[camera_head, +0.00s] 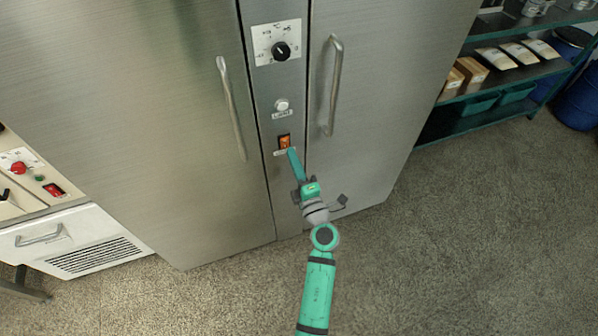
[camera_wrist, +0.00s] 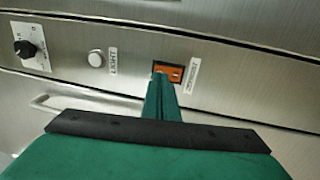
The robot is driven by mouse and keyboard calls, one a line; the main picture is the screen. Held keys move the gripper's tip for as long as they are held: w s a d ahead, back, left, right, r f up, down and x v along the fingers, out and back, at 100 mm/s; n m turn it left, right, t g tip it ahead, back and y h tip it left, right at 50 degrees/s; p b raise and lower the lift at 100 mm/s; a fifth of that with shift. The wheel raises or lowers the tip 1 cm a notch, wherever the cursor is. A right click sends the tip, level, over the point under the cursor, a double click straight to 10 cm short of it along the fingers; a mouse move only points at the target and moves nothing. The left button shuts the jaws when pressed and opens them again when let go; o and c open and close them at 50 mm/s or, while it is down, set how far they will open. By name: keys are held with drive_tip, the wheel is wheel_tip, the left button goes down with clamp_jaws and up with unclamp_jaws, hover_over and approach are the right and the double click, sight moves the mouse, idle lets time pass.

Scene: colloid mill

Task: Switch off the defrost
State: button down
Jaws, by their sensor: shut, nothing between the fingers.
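The defrost switch (camera_head: 285,142) is an orange-lit rocker in a dark frame, low on the narrow centre panel of a steel cabinet. It also shows in the wrist view (camera_wrist: 174,70), with a white label (camera_wrist: 193,72) beside it that is too small to read surely. My gripper (camera_head: 292,152) is shut and empty, its fingertips at the lower edge of the switch in the head view. In the wrist view the fingertips (camera_wrist: 160,78) overlap one end of the rocker. I cannot tell whether they touch it.
Above the switch are a white button labelled LIGHT (camera_head: 282,105) and a black dial (camera_head: 281,51). Door handles (camera_head: 232,108) and (camera_head: 333,85) stand out on both sides of the panel. A shelf rack (camera_head: 500,62) stands at right, a white machine (camera_head: 70,240) at left. The floor in front is clear.

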sight(286, 141)
drive_tip(key=x, duration=0.2)
drive_tip(key=shift+w+a, duration=0.1)
drive_tip(key=shift+w, duration=0.25)
drive_tip(key=shift+w+a+r, duration=0.1)
drive_tip(key=shift+w, duration=0.05)
drive_tip(key=shift+w+r, duration=0.15)
drive_tip(key=shift+w, duration=0.05)
drive_tip(key=shift+s, duration=0.15)
drive_tip(key=shift+s, duration=0.35)
drive_tip(key=s+d+r, duration=0.2)
drive_tip(key=s+d, duration=0.2)
drive_tip(key=s, duration=0.8)
drive_tip(key=shift+d, duration=0.15)
drive_tip(key=shift+s, duration=0.15)
